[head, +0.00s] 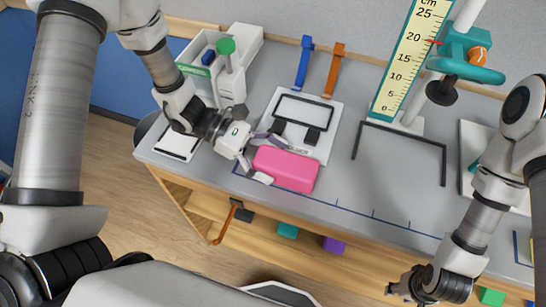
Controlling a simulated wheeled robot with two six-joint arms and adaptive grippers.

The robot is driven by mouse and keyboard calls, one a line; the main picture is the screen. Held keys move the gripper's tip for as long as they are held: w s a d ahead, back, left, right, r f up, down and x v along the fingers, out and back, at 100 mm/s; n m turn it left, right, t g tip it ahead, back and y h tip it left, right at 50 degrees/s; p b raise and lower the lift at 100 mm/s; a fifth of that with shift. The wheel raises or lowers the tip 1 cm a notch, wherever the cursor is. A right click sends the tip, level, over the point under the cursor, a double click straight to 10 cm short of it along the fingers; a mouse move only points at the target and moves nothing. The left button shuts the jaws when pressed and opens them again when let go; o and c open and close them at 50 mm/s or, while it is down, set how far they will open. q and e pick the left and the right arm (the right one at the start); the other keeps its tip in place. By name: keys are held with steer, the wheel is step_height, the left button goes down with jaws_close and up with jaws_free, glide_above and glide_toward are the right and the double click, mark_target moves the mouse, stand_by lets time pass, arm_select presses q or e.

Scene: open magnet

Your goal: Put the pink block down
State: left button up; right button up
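The pink block (288,171) is at the front edge of the grey table, just in front of a white board with a black outline. My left gripper (264,162) is at the block's left end, with one finger along its far side and the other at its near left corner. It appears shut on the block. I cannot tell whether the block touches the table or is slightly above it. My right gripper (405,290) is low at the bottom right, away from the block; its fingers are too small and dark to read.
The white board (325,148) holds small dark pieces. A ruler stand (408,60) with a teal holder stands at back right. A black open frame (398,128) lies right of the board. Coloured blocks sit on the shelf below.

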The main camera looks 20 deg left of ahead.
arm_select(q)
steer(key=shift+r, duration=0.35)
steer(key=v, duration=1.1)
steer(key=shift+a+r+p, duration=0.15)
steer(key=shift+a+p, duration=0.15)
steer(key=shift+a, duration=0.05)
